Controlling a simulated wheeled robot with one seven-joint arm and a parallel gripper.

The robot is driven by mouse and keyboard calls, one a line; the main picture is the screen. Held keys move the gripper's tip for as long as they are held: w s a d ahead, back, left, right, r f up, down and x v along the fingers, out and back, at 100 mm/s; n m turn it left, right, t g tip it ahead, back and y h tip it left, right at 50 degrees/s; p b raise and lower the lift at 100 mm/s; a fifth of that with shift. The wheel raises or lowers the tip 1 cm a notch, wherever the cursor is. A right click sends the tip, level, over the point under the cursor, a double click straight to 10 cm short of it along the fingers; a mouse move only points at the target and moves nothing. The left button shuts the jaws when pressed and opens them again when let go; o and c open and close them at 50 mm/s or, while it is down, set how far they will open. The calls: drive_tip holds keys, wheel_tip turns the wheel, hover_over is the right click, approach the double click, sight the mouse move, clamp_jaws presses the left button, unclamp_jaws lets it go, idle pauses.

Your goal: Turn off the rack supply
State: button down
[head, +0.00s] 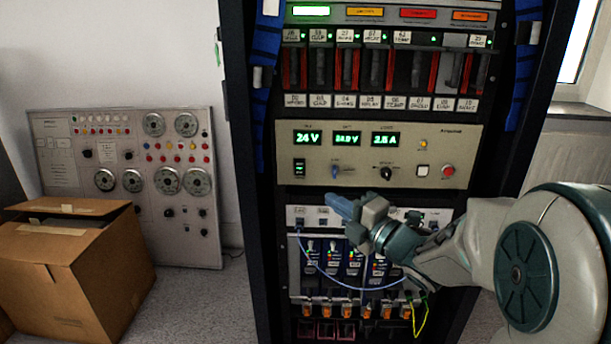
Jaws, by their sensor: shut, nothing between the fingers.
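The rack supply (265,148) is a beige panel in the middle of a tall dark rack. Its green displays are lit and read 24 V, a blurred middle value and what looks like 2.5 A. A dark rocker switch (299,168) with a green light sits at its lower left. A blue-tipped toggle (335,170), a black knob (386,173), a white square button (422,170) and a red button (448,171) sit to its right. My gripper (342,206) is shut and empty, just below the panel in the picture, right of and below the rocker switch.
Card modules with red-edged slots (345,68) sit above the supply. Below it, a light blue cable (335,283) and a yellow-green cable (421,318) hang across lower modules. Blue straps (267,45) hang on the rack sides. A cardboard box (95,270) and a gauge panel (75,185) stand left.

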drive_tip(key=b, duration=0.2)
approach(299, 168)
drive_tip(key=w+a+r, duration=0.1)
drive_tip(key=w+a, duration=0.2)
drive_tip(key=a, duration=0.2)
drive_tip(key=shift+w+a+r, duration=0.1)
drive_tip(key=shift+w+r, duration=0.1)
drive_tip(key=shift+w, duration=0.35)
